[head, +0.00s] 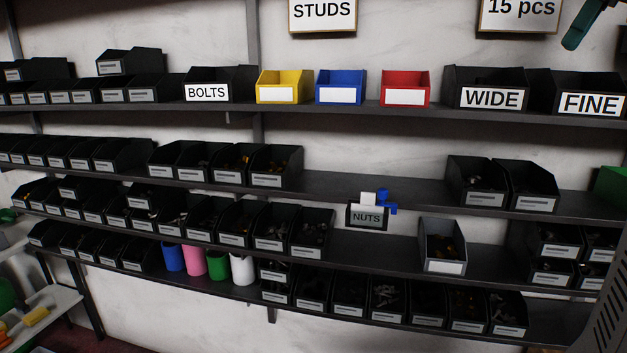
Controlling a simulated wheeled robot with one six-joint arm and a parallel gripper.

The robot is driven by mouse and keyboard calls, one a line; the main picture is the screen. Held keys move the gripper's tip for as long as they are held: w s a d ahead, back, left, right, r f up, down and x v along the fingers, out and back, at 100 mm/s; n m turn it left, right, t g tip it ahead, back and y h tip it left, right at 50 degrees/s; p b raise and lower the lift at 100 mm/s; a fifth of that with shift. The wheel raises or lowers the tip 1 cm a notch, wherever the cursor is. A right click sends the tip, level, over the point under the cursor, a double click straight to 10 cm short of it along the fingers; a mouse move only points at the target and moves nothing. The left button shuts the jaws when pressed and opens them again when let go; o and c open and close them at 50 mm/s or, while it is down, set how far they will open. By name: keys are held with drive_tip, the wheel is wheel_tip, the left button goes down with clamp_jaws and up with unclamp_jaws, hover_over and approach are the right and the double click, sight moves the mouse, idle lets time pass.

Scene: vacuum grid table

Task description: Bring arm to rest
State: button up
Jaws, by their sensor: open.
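I cannot make out my arm or gripper anywhere in the head view. The view is filled by a wall of dark shelves with parts bins. A dark teal elongated piece (583,24) enters at the top right corner, cut off by the frame edge, and I cannot tell what it belongs to.
The top shelf (340,108) carries a BOLTS bin (210,84), yellow (284,87), blue (341,87) and red (405,88) bins, and WIDE and FINE bins. A NUTS sign (367,217) and colored cups (217,266) stand lower. A grey perforated surface (608,320) fills the lower right.

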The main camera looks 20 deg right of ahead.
drive_tip(key=a+f+n+g, duration=0.1)
drive_tip(key=a+f+n, duration=0.7)
drive_tip(key=a, duration=0.3)
drive_tip(key=a+f+n+g, duration=0.1)
drive_tip(key=a+f+n, duration=0.6)
drive_tip(key=a+f, duration=0.3)
drive_tip(key=s+a+f+n+h, duration=0.1)
drive_tip(key=s+a+f+n, duration=0.4)
drive_tip(key=f+n, duration=0.2)
drive_tip(key=s+a+f+n+h, duration=0.1)
drive_tip(key=s+a+f+n, duration=0.5)
drive_tip(key=f, duration=0.6)
drive_tip(key=n, duration=0.2)
drive_tip(key=shift+a+f+n+g, duration=0.15)
drive_tip(key=shift+f+n+g, duration=0.15)
drive_tip(key=shift+s, duration=0.1)
